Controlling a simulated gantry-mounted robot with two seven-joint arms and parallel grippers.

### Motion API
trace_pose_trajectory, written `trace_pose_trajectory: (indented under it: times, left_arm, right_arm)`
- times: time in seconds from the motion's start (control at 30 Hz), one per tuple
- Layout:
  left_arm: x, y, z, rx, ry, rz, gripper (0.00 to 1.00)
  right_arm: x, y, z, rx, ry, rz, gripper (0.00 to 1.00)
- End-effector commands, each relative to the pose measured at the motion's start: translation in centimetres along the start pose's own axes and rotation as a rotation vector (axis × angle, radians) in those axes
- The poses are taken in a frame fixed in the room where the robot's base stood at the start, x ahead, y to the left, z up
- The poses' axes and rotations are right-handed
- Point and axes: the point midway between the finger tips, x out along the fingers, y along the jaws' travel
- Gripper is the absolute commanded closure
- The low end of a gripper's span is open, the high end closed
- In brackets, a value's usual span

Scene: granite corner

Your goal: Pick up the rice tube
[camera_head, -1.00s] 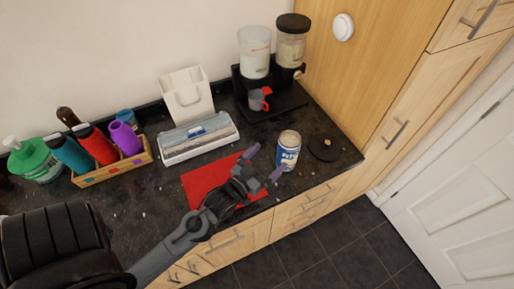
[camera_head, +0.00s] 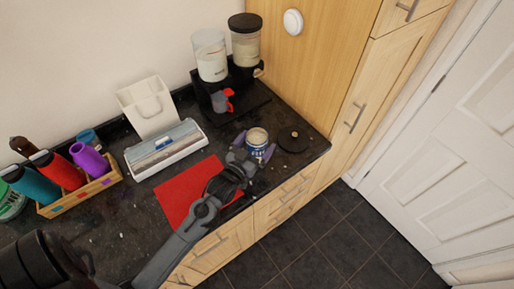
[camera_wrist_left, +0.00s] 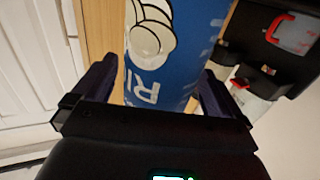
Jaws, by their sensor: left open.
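The rice tube (camera_head: 257,137) is a blue and white cylinder with a pale top. It stands upright near the counter's front edge. My left gripper (camera_head: 254,149) is open, with its purple fingers on either side of the lower part of the tube. In the left wrist view the blue tube (camera_wrist_left: 172,55), with white lettering, rises between the two fingers. Whether either finger touches it I cannot tell. The gripper hides the tube's base in the head view. My right gripper is not in view.
A round black lid (camera_head: 293,139) lies close right of the tube. A red mat (camera_head: 180,195) lies to its left. A dispenser stand (camera_head: 245,107) with a grey and red cup (camera_head: 220,101) is behind. A wrap box (camera_head: 165,148) and a bottle crate (camera_head: 85,194) stand further left.

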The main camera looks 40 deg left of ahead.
Motion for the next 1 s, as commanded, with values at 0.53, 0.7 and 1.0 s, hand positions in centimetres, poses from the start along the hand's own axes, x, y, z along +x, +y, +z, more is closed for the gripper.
trace_pose_trajectory:
  times: [0.53,0.7,1.0]
  left_arm:
    - [2.5,0.0,0.1,0.000,0.000,0.000,0.05]
    - [2.5,0.0,0.1,0.000,0.000,0.000,0.31]
    - [2.5,0.1,-0.1,0.000,0.004,0.000,0.68]
  right_arm:
    - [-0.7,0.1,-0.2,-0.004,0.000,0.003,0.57]
    - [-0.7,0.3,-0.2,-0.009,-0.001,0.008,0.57]
    - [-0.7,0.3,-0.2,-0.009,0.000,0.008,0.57]
